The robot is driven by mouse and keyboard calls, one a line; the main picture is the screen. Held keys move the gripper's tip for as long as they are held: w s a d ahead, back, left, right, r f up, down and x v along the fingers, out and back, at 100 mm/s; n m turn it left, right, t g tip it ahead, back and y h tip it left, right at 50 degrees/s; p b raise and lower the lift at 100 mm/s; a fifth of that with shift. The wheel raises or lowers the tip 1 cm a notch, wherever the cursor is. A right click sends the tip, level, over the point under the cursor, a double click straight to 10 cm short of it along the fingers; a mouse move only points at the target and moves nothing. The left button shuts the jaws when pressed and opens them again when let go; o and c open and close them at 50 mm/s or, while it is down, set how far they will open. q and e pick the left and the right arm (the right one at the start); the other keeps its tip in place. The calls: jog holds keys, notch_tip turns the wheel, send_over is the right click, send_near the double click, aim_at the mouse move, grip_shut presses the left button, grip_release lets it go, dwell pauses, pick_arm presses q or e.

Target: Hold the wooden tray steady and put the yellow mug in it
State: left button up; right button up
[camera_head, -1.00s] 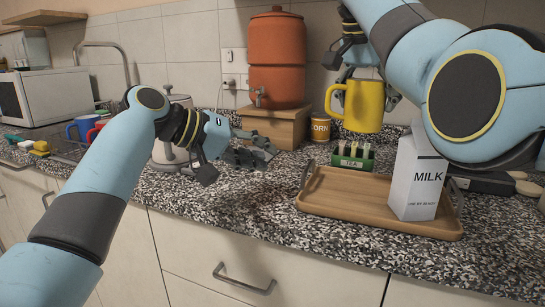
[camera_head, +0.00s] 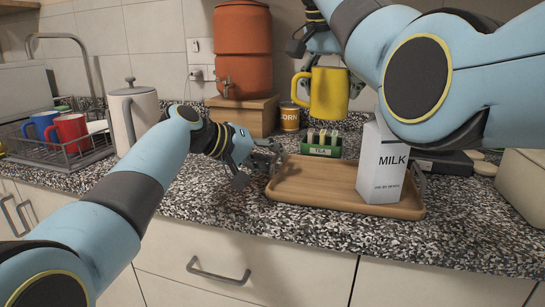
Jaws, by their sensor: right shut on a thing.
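The wooden tray (camera_head: 300,196) lies on the speckled counter, with a milk carton standing on its right part. The yellow mug (camera_head: 330,95) hangs upright in the air above the tray's back edge, apart from it. My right gripper (camera_head: 328,78) comes down from above and is shut on the mug; the mug hides part of its fingers. My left gripper (camera_head: 258,167) is beside the tray's left end, close to the handle there. Its fingers look spread and hold nothing; I cannot tell whether they touch the tray.
The milk carton (camera_head: 382,165) stands under my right arm. A tea box (camera_head: 321,144) and a corn can (camera_head: 289,116) are behind the tray. A white kettle (camera_head: 134,112) and a dish rack (camera_head: 72,158) with red and blue mugs are left. The tray's left and middle are bare.

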pick_arm(q)
jog(key=shift+c, duration=0.2)
grip_shut()
